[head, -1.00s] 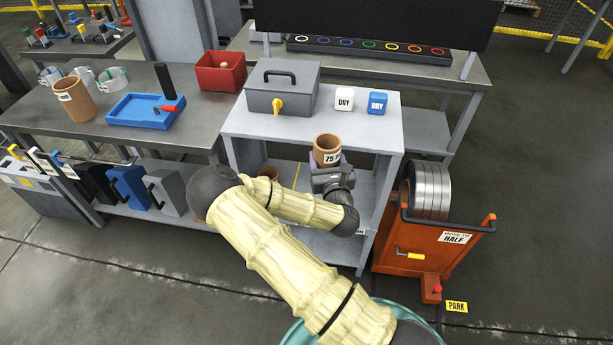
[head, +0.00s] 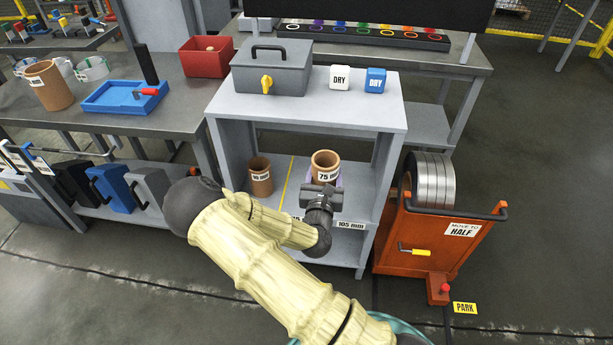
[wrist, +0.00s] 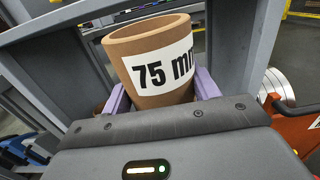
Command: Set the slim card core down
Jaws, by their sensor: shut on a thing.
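The slim card core (head: 324,166) is a brown tube with a white "75 mm" label. It stands about upright in the bay of the grey shelf unit (head: 222,108), right of a yellow line. My gripper (head: 325,180) is shut on it, with purple fingers on either side. The wrist view shows the core (wrist: 150,62) between the fingers of my gripper (wrist: 160,92), its open top facing up. The gripper hides its base, so I cannot tell whether it touches the shelf board (head: 283,210).
Another brown core (head: 261,176) stands on the shelf left of the yellow line. Labels, one reading "105 mm" (head: 351,225), line the shelf's front edge. An orange cart (head: 425,250) with steel coils (head: 432,182) stands close on the right. The shelf unit's top overhangs the bay.

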